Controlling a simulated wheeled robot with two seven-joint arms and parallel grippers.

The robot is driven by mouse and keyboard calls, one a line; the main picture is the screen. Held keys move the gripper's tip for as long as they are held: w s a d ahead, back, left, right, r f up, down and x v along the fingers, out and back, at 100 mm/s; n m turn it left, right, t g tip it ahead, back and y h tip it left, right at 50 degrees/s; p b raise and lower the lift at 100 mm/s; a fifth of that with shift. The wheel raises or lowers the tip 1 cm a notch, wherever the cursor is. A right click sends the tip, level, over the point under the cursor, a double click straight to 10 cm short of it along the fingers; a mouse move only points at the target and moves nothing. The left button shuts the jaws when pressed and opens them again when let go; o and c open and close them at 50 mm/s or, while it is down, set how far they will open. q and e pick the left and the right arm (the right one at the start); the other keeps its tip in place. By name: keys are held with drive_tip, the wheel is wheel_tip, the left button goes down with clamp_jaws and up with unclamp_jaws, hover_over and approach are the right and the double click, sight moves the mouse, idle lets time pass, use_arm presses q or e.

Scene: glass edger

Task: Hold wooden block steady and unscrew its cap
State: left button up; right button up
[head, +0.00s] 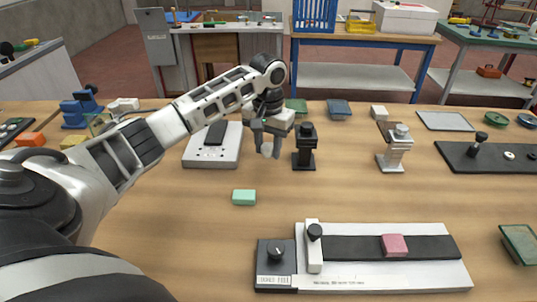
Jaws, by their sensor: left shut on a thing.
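My left gripper (267,152) hangs fingers down over the middle of the table. It is shut on a small pale object (267,149), mostly hidden between the fingers. I cannot tell whether that object is a cap or part of a block. No wooden block with a cap is clear to me. A black post with a round top (305,148) stands upright just right of the gripper. My right gripper is out of view.
A light grey device with a dark pad (197,158) lies left of the gripper. A green block (244,197) lies in front. A white fixture with a black strip (440,274) and pink block (395,245) fills the front right. Bare wood lies between.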

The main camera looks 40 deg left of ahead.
sight(268, 165)
use_arm(q)
drive_tip(key=shift+w+f+p, duration=0.1)
drive_tip(key=shift+f+p, duration=0.2)
drive_tip(key=shift+f, duration=1.35)
drive_tip(key=shift+f, duration=0.1)
drive_tip(key=o, duration=1.1)
drive_tip(key=shift+c, duration=0.2)
wheel_tip(268, 165, up, 12)
drive_tip(key=shift+r+b, duration=0.15)
drive_tip(key=shift+b, duration=0.3)
